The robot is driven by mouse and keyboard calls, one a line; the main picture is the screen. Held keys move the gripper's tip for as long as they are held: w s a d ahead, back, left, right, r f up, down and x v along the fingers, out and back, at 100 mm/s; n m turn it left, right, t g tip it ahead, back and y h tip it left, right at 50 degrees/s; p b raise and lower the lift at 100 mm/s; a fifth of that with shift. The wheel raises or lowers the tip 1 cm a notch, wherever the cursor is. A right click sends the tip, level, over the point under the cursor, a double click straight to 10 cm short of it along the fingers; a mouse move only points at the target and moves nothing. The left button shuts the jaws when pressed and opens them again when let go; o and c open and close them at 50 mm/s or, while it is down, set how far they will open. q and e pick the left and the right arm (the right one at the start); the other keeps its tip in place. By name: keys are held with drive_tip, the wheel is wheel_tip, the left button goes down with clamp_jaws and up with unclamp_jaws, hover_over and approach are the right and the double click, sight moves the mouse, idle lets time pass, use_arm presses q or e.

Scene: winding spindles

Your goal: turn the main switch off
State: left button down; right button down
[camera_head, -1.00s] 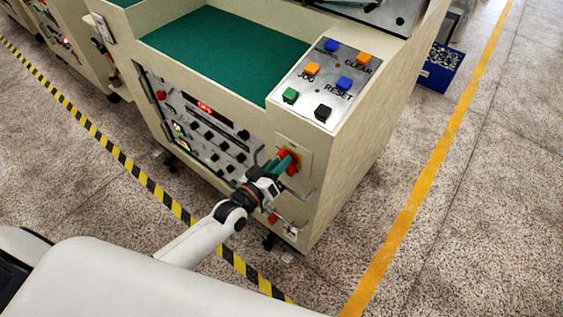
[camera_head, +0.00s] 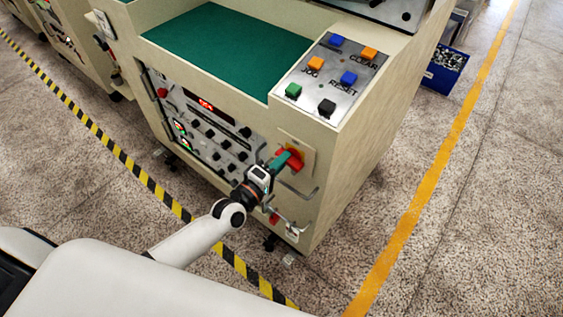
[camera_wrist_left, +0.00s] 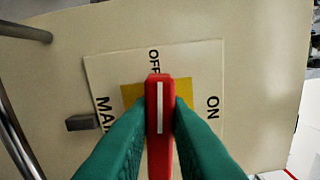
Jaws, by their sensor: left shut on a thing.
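The main switch has a red handle (camera_head: 295,161) on a yellow plate, set in a pale panel at the front right of the cream machine. My left gripper (camera_head: 281,161) is shut on this handle. In the left wrist view, the green fingers of the left gripper (camera_wrist_left: 161,107) press on both sides of the red handle (camera_wrist_left: 155,86). The white line on the handle points up to the OFF label (camera_wrist_left: 154,60). The ON label (camera_wrist_left: 212,107) is to the right of the handle. My right gripper is not in view.
Metal bar handles (camera_head: 300,192) stick out beside and below the switch. Knobs and a red display (camera_head: 206,104) are to its left. A button panel (camera_head: 325,80) slopes above. Open floor (camera_head: 350,240) lies to the right, up to a yellow line (camera_head: 425,190).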

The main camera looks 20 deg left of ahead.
use_arm(q)
drive_tip(key=shift+f+n, duration=0.1)
drive_tip(key=shift+n, duration=0.5)
drive_tip(key=c, duration=1.4)
unclamp_jaws()
drive_tip(key=shift+o, duration=0.2)
drive_tip(key=b+v, duration=0.2)
drive_tip(key=v, duration=1)
